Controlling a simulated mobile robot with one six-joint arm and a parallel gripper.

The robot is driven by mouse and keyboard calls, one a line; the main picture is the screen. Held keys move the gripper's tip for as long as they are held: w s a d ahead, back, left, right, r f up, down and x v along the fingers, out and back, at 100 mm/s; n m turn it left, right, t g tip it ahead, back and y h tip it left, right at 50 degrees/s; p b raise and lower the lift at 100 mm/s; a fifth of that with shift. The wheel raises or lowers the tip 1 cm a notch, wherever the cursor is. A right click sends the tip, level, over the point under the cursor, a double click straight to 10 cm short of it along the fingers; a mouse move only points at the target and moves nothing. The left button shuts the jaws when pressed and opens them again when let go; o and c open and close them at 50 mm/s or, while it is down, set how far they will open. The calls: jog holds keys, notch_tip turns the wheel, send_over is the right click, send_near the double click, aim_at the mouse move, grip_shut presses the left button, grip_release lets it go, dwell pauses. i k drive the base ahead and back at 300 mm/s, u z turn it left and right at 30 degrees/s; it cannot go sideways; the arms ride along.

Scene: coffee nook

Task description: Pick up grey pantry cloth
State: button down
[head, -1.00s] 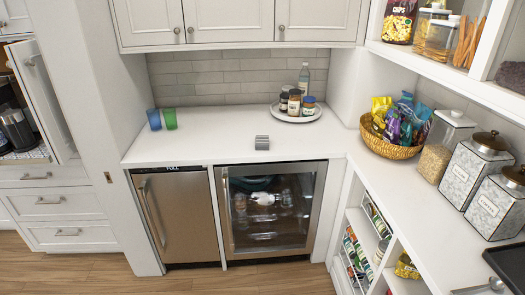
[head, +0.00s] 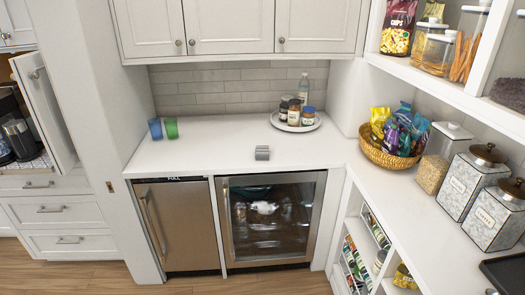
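A small grey folded thing (head: 262,153), which looks like the grey pantry cloth, lies on the white back counter (head: 215,150). It is near the counter's front edge, above the glass-door fridge, with bare counter around it. My gripper is not in view.
Blue (head: 155,129) and green (head: 171,128) cups stand on the counter's left. A round tray (head: 275,120) with jars and a bottle is behind the cloth. A wicker basket (head: 385,157) of snack bags and canisters (head: 473,182) line the right counter. A dark grey textured thing (head: 508,90) is on the right shelf.

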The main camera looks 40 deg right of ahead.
aim_at(261, 152)
jog(key=u, duration=0.35)
jog(key=i, duration=2.15)
jog(key=z, duration=4.5)
jog(key=i, duration=0.15)
jog(key=u, duration=2.8)
